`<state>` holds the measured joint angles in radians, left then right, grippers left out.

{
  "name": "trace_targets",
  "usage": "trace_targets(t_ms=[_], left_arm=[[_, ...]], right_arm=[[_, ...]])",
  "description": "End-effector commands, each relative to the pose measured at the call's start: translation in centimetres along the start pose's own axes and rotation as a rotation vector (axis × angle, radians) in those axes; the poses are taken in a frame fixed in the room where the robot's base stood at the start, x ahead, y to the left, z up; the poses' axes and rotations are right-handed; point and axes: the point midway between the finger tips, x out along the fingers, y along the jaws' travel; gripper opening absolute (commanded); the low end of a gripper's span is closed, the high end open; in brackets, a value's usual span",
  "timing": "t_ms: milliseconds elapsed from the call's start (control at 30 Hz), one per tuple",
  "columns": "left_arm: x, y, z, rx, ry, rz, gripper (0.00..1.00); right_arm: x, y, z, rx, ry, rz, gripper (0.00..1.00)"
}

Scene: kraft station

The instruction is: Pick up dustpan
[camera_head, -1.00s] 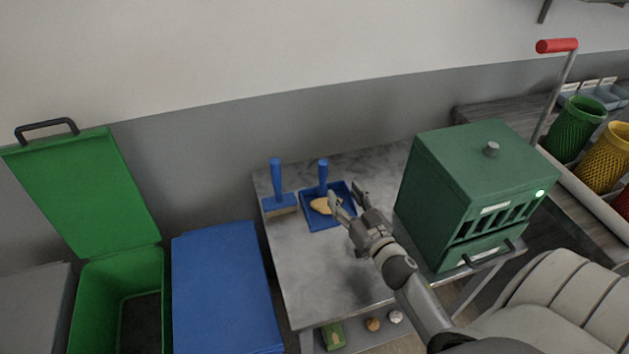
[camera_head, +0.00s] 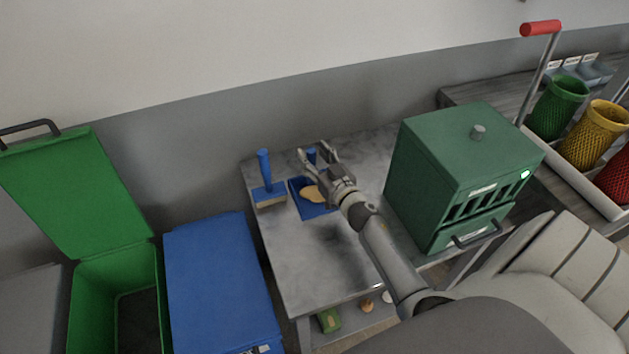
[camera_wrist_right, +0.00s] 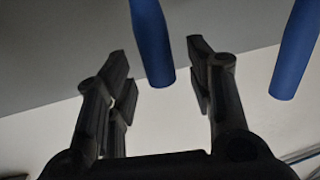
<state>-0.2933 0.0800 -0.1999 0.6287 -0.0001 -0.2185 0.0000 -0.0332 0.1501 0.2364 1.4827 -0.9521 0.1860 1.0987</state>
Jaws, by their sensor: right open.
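The blue dustpan (camera_head: 301,206) lies on the grey table, with a tan piece (camera_head: 312,193) in it. Its upright blue handle (camera_head: 311,156) stands at the back and is partly hidden by my right gripper. My right gripper (camera_head: 316,152) is open, with its fingertips on either side of the handle's upper part. In the right wrist view the blue handle (camera_wrist_right: 152,42) comes in between the open fingers (camera_wrist_right: 158,70), and I cannot tell whether they touch it. My left gripper is not in view.
A blue hand brush (camera_head: 266,185) stands left of the dustpan; a blue handle (camera_wrist_right: 296,50) also shows at the right wrist view's right. A green box (camera_head: 450,160) stands on the table (camera_head: 300,255) to the right. An open green bin (camera_head: 118,265) and a blue-lidded bin (camera_head: 215,285) are left.

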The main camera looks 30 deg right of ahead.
Motion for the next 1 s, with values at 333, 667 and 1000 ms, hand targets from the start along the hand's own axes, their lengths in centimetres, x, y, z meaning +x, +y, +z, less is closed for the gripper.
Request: trace_targets(t_ms=[333, 667, 1000], left_arm=[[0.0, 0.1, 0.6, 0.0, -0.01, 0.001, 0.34], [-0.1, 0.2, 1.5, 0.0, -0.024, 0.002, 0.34], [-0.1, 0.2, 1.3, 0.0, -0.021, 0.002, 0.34]], right_arm=[[1.7, 0.0, 0.1, 0.001, 0.0, 0.0, 0.49], [1.7, 0.0, 0.1, 0.001, 0.0, 0.0, 0.18], [1.7, 0.0, 0.0, 0.0, 0.001, -0.001, 0.0]])
